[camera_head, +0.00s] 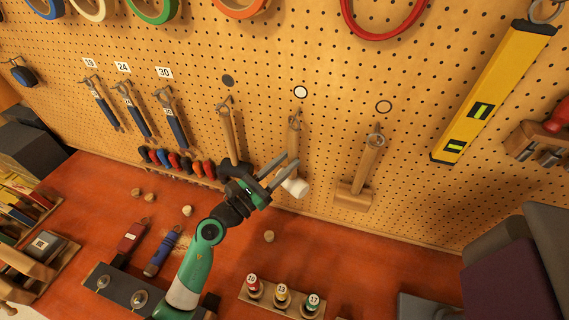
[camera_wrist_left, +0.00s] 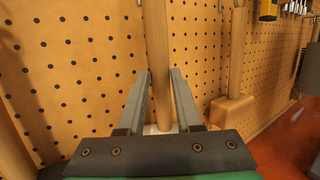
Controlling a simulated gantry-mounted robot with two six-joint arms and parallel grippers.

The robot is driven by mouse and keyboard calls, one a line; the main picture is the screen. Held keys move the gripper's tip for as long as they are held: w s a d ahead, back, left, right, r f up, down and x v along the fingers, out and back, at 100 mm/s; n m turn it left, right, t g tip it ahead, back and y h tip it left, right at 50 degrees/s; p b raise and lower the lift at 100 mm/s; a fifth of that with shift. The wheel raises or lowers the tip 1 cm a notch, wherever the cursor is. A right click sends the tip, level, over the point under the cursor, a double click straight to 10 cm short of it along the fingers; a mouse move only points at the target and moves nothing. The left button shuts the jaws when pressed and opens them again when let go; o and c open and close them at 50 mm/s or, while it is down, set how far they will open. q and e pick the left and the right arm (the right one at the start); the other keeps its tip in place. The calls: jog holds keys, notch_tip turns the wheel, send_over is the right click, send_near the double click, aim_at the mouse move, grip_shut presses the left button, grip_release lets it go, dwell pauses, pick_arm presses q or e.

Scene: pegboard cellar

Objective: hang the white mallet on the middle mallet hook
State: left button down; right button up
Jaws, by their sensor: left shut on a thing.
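The white mallet (camera_head: 295,187) is upright against the pegboard, its pale head low and its wooden handle (camera_head: 294,133) pointing up. The handle's top is at the middle mallet hook (camera_head: 299,107), under the white round mark (camera_head: 300,91); I cannot tell whether its loop is over the hook. My left gripper (camera_head: 285,170) is shut on the white mallet low on the handle, just above the head. In the left wrist view the handle (camera_wrist_left: 159,60) runs up between the fingers (camera_wrist_left: 160,100), and the gripper hides most of the head. My right gripper is not in view.
A black-headed mallet (camera_head: 228,135) hangs left and a wooden-headed mallet (camera_head: 354,194) right, both close to my gripper. A screwdriver rack (camera_head: 178,172) is at the lower left. The red bench (camera_head: 350,262) below holds small pegs, tools and a block of numbered bottles (camera_head: 283,300).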

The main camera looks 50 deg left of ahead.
pick_arm(q)
jog(key=shift+r, duration=0.1)
jog(key=c, duration=0.5)
grip_release()
jog(key=shift+s+f, duration=0.15)
jog(key=shift+f, duration=0.05)
jog(key=b+v, duration=0.1)
jog(key=v, duration=1)
jog(key=shift+s+b, duration=0.15)
jog(key=shift+b, duration=0.2)
jog(key=shift+r, duration=0.1)
